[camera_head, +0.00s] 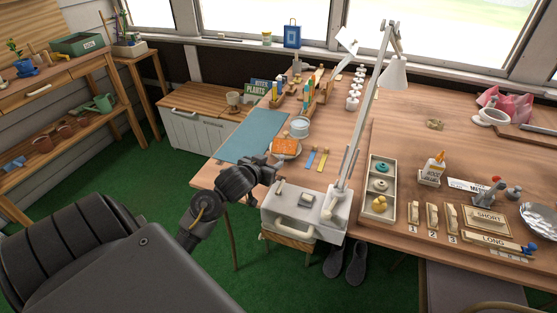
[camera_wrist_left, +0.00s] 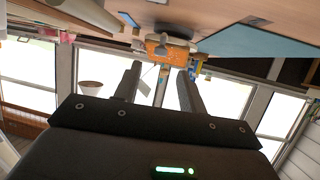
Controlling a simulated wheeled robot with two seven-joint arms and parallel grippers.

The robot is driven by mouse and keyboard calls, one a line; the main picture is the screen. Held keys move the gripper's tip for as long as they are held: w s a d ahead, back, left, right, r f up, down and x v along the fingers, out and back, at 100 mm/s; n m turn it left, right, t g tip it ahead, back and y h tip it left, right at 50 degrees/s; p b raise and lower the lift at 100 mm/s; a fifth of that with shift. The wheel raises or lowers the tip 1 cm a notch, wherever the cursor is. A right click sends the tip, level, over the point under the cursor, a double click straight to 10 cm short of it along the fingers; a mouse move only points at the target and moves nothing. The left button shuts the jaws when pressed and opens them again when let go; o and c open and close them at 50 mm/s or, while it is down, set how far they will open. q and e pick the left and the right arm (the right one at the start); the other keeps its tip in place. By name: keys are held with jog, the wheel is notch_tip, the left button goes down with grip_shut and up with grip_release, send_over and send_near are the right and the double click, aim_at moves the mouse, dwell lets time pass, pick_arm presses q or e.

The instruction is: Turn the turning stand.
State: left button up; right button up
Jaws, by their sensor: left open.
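An orange block-like piece (camera_head: 286,146) sits near the front edge of the wooden table, beside a blue mat. In the head view the base is mostly hidden. My left gripper (camera_head: 272,166) is just in front of the orange piece. In the left wrist view, its two fingers (camera_wrist_left: 160,74) are apart, with nothing between them, and point toward the stand. I cannot tell whether they touch it. My right gripper is not in view.
A clear cup (camera_head: 299,127) stands behind the orange piece, and coloured strips (camera_head: 316,159) lie to its right. The blue mat (camera_head: 250,137) is bare. A compartment tray (camera_head: 378,205) lies farther right.

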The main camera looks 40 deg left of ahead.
aim_at(281, 157)
pick_arm(q)
jog(key=x, duration=0.4)
jog(key=shift+w, duration=0.1)
jog(key=shift+w+a+f, duration=0.15)
jog(key=shift+w+f, duration=0.15)
jog(key=shift+w, duration=0.4)
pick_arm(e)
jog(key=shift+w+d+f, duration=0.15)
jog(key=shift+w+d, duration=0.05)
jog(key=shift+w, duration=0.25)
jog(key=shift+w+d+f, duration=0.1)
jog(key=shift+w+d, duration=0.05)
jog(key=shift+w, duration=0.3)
pick_arm(q)
jog(key=shift+c, duration=0.3)
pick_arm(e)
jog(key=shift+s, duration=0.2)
pick_arm(q)
grip_shut()
